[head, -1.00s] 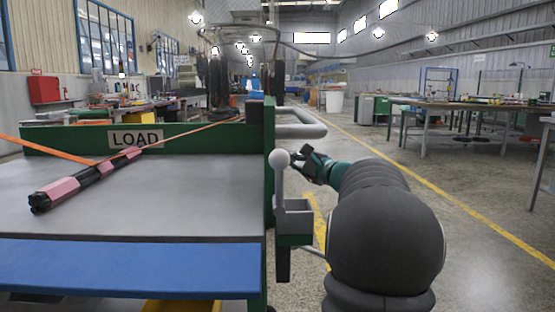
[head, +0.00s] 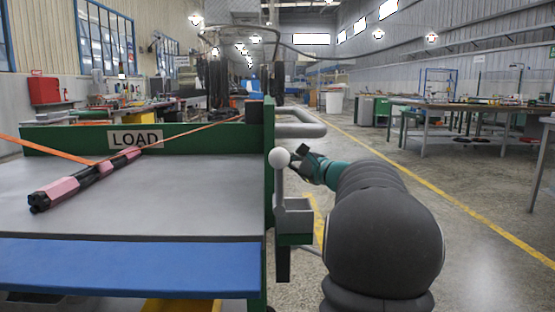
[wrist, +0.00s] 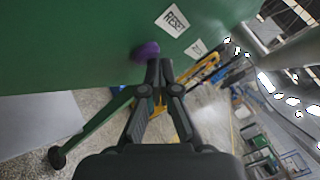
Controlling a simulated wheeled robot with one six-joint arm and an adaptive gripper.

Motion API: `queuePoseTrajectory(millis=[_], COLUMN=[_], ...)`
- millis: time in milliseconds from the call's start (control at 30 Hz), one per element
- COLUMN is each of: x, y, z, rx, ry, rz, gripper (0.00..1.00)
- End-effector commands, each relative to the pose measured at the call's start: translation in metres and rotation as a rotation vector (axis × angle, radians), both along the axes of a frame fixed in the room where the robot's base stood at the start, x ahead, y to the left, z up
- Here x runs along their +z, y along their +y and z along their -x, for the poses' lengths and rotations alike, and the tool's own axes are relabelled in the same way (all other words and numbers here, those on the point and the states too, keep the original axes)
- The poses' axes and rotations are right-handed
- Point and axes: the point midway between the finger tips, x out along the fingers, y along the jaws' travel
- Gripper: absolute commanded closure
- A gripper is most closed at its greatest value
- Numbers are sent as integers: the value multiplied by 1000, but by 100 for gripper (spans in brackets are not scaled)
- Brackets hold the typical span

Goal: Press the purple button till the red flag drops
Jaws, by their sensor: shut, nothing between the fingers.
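The purple button (wrist: 146,51) is a rounded knob on the side of a green panel (wrist: 70,40) in the wrist view. My gripper (wrist: 160,66) is shut and empty, its fingertips just right of and below the button; I cannot tell whether they touch it. In the head view my gripper (head: 303,153) is beside the cart's right side, close to a white ball-topped lever (head: 279,158). The button is hidden in the head view. I see no red flag in either view.
A RESET label (wrist: 174,21) and a second label (wrist: 196,49) are on the panel. The cart carries a LOAD sign (head: 135,138) and a strapped pink-and-black bundle (head: 85,181). A grey pipe handle (head: 300,122) sticks out behind my gripper. Open floor lies to the right.

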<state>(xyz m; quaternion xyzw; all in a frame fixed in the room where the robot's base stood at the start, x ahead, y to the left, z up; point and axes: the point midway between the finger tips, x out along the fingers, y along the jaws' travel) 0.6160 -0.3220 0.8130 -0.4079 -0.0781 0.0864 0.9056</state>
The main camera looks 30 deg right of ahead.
Motion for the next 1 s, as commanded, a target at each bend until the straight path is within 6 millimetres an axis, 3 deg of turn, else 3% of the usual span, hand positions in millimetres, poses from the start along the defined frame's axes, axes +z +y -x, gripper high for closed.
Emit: queuePoseTrajectory(millis=[1000], x=[0], y=[-6], z=[4], rx=[1], ry=[-1], rz=[0], gripper=[100])
